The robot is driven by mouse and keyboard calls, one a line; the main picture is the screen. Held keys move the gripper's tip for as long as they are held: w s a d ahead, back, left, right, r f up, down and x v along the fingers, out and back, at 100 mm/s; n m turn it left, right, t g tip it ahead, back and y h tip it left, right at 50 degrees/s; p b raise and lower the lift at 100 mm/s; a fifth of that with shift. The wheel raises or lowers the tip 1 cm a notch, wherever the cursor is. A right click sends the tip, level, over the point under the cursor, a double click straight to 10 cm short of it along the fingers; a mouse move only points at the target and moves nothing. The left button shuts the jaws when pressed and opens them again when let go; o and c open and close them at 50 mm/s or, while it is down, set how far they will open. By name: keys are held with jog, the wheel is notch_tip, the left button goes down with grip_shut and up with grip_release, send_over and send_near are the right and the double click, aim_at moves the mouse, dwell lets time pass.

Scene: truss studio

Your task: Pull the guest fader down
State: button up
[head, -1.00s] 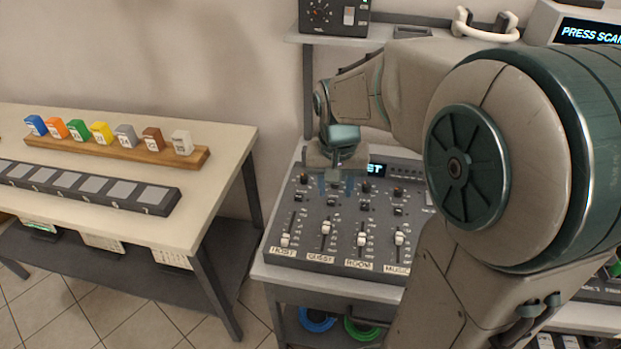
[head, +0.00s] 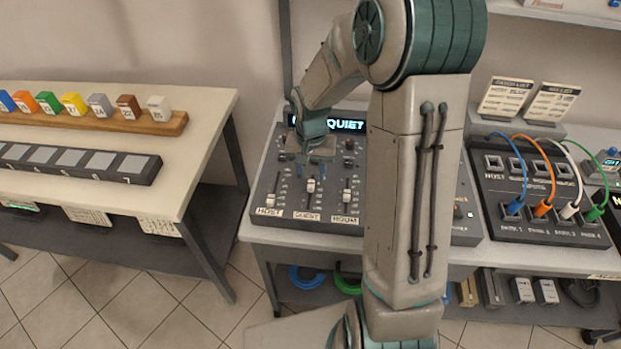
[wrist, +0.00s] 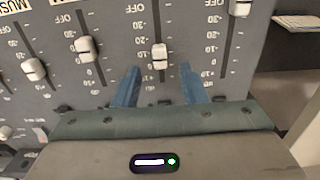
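The guest fader (head: 311,185) is a pale cap on the mixer's second slot from the left, above its GUEST label. It sits higher than the host fader (head: 271,200) and the room fader (head: 346,197). My gripper (head: 312,166) points down at the mixer (head: 330,226) just behind the guest cap. In the wrist view, turned upside down, the guest cap (wrist: 158,54) shows between and slightly past the tips of my gripper's two blue fingers (wrist: 159,68). The fingers are apart, with gaps on both sides of the cap. Whether they reach down to cap height I cannot tell.
The room cap (wrist: 87,49) and host cap (wrist: 240,8) flank the guest slot. The mixer's screen (head: 345,125) reads QUIET. A patch panel (head: 540,180) with coloured cables stands to the right. A table (head: 210,120) with numbered blocks is at left.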

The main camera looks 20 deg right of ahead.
aim_at(310, 184)
jog(key=shift+f, duration=2.05)
jog(key=shift+c, duration=0.4)
grip_shut()
jog(key=shift+s+a, duration=0.15)
jog(key=s, duration=0.1)
jog(key=s+a+b, duration=0.1)
jog(key=s, duration=0.1)
jog(key=s+a+b, duration=0.1)
jog(key=s, duration=0.1)
jog(key=shift+s, duration=0.15)
jog(key=shift+s+a, duration=0.1)
jog(key=shift+s, duration=0.05)
jog(key=shift+o, duration=0.4)
grip_release()
jog(key=shift+s+a, duration=0.1)
